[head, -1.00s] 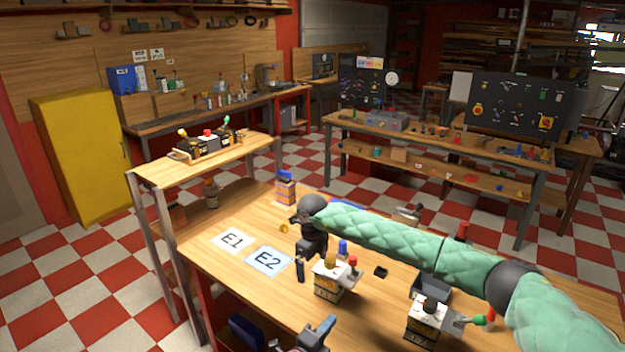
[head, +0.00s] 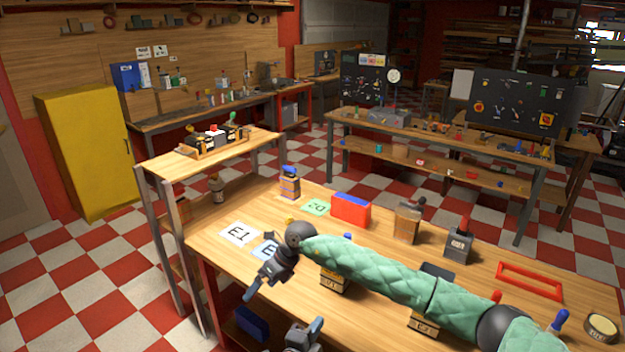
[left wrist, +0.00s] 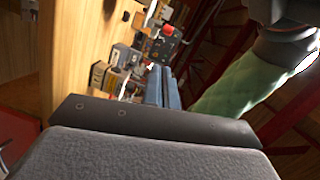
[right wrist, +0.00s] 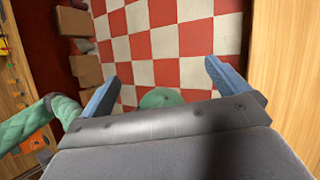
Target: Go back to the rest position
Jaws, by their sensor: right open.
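My right gripper (head: 262,282) is at the end of the green-sleeved arm that reaches in from the right. It is open and tilted down, at the near left edge of the wooden table (head: 215,258), over or beside the edge. My left gripper (head: 308,332) is low at the bottom of the head view, by the table's front edge. In the left wrist view its blue fingers (left wrist: 163,86) lie side by side, with nothing visible between them.
On the table are card E1 (head: 238,233), partly hidden card E2 (head: 264,248), a red and blue box (head: 350,211), a red frame (head: 530,281) and several labelled blocks, some behind my right arm. A raised shelf (head: 165,163) stands at the left.

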